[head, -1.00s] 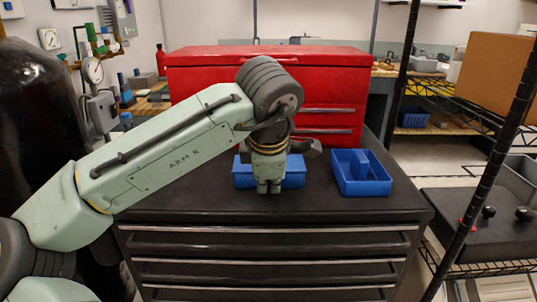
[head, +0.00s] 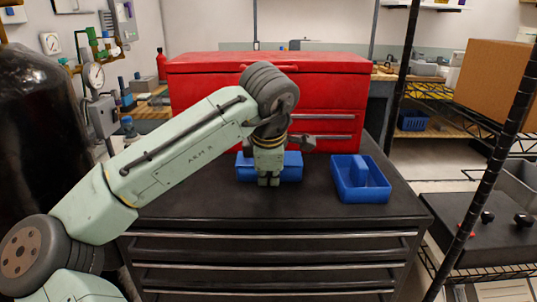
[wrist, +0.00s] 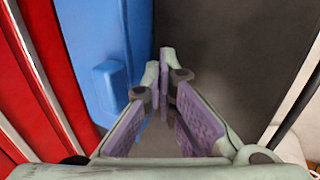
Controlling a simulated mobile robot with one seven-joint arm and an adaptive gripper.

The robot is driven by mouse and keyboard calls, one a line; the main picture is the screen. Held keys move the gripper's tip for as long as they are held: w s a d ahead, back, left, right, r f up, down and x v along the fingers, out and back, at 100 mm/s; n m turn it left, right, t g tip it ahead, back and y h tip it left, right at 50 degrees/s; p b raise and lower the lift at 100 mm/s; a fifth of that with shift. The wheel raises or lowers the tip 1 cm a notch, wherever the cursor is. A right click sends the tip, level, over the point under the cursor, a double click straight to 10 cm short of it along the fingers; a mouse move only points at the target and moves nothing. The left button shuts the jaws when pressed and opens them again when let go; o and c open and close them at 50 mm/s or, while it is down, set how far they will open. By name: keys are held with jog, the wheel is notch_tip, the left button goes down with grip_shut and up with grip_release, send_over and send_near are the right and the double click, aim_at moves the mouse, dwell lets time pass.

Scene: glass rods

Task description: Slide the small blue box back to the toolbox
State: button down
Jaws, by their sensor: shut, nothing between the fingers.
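The small blue box (head: 291,166) sits on the dark cabinet top (head: 215,203), in front of the red toolbox (head: 215,100). My gripper (head: 268,182) is shut and empty, pointing down at the near side of the box and hiding its middle. In the wrist view my fingertips (wrist: 163,58) are together beside the blue box (wrist: 95,35), too close to tell whether they touch it. The toolbox's red front (wrist: 42,70) lies just beyond the box on the left. I cannot tell whether box and toolbox touch.
A second blue container (head: 361,193) with a raised middle part stands to the right on the cabinet top. The top is bare in front of my gripper. A black wire shelf (head: 450,200) stands at the right with a cardboard box (head: 495,80).

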jog(key=shift+w+p, duration=0.55)
jog(key=shift+w, duration=1.45)
jog(key=shift+p+v, duration=1.75)
jog(key=shift+v, duration=1.65)
